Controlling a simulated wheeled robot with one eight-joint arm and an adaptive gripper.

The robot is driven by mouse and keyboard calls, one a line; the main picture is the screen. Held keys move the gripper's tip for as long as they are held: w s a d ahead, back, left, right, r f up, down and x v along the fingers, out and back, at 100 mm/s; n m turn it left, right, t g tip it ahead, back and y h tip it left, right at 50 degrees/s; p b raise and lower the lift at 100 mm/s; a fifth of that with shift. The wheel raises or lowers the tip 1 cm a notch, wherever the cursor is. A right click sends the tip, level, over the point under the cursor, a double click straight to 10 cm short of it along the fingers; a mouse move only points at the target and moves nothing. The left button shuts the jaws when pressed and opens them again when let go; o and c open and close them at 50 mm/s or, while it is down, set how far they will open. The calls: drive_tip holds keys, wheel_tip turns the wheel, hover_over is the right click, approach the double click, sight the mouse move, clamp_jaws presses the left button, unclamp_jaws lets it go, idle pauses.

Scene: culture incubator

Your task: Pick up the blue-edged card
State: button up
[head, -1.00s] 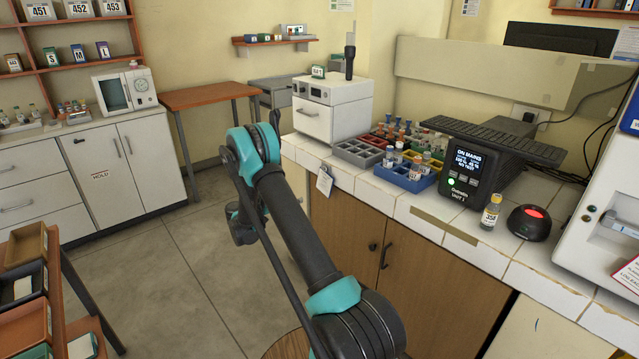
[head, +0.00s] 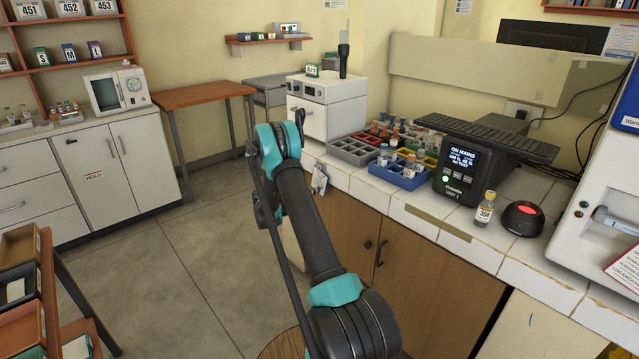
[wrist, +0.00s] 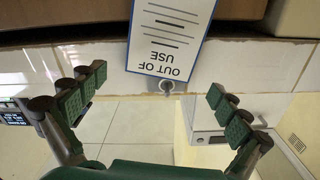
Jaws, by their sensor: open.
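The blue-edged card (wrist: 172,35) is white and reads "OUT OF USE", upside down in the wrist view. It hangs by a small ring or hook at the tiled counter edge. In the head view a small pale card (head: 319,179) hangs at the counter's front edge, just right of my arm. My gripper (wrist: 157,103) is open and empty. Its two green-padded fingers stand wide apart on either side of the card's ring end, with the card ahead of them and apart from both. In the head view my gripper is hidden behind my arm.
On the counter are a grey rack (head: 354,149), a blue rack (head: 402,176) with vials, a white box device (head: 327,103), a black display unit (head: 464,172), a vial (head: 484,208) and a red-topped black device (head: 522,217). The floor (head: 150,262) on the left is clear.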

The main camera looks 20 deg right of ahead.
sight(320, 174)
drive_tip(key=x, duration=0.4)
drive_tip(key=c, duration=0.8)
drive_tip(key=shift+r, duration=0.15)
drive_tip(key=shift+a+r, duration=0.15)
drive_tip(key=shift+a, duration=0.05)
drive_tip(key=v, duration=1.7)
drive_tip(key=shift+s+a, duration=0.15)
drive_tip(key=shift+a, duration=0.15)
